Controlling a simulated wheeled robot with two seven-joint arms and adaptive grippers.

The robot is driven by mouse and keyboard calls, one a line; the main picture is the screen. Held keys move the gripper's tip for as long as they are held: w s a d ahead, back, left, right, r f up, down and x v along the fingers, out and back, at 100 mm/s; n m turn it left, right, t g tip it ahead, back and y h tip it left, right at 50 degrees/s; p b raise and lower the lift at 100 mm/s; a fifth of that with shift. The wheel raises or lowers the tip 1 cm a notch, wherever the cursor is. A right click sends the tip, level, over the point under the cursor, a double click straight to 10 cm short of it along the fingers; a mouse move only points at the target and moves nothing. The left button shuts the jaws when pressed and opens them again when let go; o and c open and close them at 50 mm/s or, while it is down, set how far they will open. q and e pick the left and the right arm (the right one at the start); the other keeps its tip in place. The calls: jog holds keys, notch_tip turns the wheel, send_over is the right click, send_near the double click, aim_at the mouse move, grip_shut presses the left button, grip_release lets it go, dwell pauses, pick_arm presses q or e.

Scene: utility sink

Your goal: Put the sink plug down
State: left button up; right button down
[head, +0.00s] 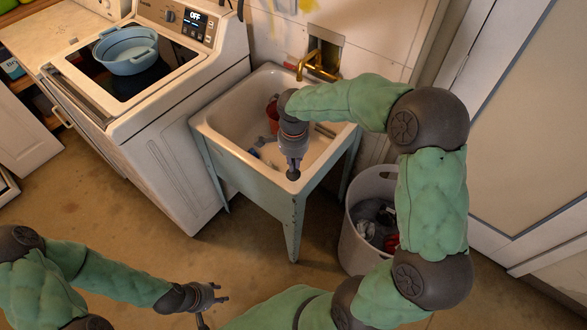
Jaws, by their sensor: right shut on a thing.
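My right gripper (293,165) points down over the front rim of the white utility sink (220,131). It is shut on the sink plug (293,175), a small dark round thing at its fingertips. The plug is just at or above the sink's front edge; I cannot tell whether it touches. My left gripper (214,309) is low at the bottom of the view, away from the sink, with its fingers apart and empty. My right arm hides part of the sink's right side.
A red container (272,110) and small items are inside the sink, under a brass faucet (318,66). A laundry basket (356,240) is right. The floor in front is clear.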

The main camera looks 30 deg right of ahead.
jog(key=f, duration=0.2)
jog(key=f+b, duration=0.1)
jog(key=f, duration=0.1)
jog(key=shift+w+d, duration=0.15)
jog(key=shift+w, duration=0.05)
jog(key=shift+r, duration=0.15)
jog(key=shift+f+b, duration=0.5)
jog(key=shift+b, duration=0.05)
jog(key=c, duration=1.3)
grip_release()
jog(key=shift+r+p, duration=0.4)
jog(key=shift+r, duration=0.05)
notch_tip(320, 180, up, 12)
jog(key=p, duration=0.3)
